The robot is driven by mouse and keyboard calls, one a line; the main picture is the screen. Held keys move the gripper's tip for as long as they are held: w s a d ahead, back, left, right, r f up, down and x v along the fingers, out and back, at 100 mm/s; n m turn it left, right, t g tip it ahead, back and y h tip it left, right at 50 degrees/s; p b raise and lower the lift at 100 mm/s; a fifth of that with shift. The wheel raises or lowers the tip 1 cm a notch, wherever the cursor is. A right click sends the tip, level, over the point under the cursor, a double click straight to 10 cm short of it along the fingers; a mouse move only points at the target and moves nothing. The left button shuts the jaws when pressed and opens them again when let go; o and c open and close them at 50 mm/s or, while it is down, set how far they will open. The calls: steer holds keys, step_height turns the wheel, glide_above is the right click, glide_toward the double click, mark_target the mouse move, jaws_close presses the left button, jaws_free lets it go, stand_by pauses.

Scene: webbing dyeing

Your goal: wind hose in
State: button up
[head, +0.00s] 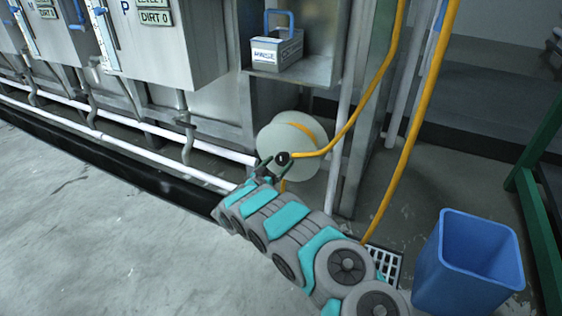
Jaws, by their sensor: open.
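The hose reel (308,172) is a pale round drum mounted low at the end of the machine row. A band of yellow hose shows on it. The yellow hose (346,130) runs from near the reel's front upward to the right. A second yellow length (411,140) hangs from the top of the view down to the floor near the drain. A small black round part (283,158) sits in front of the drum. My gripper (267,163) is open beside this part, at its left. I cannot tell whether they touch.
A blue bin (468,262) stands on the floor at right, next to a green frame (540,205). A floor drain grate (385,264) lies left of the bin. A grey caddy with a blue handle (277,50) sits on a shelf above the reel. White pipes (130,120) run along the machines. The left floor is clear.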

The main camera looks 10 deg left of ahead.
steer(key=shift+x, duration=1)
steer(key=c, duration=1.4)
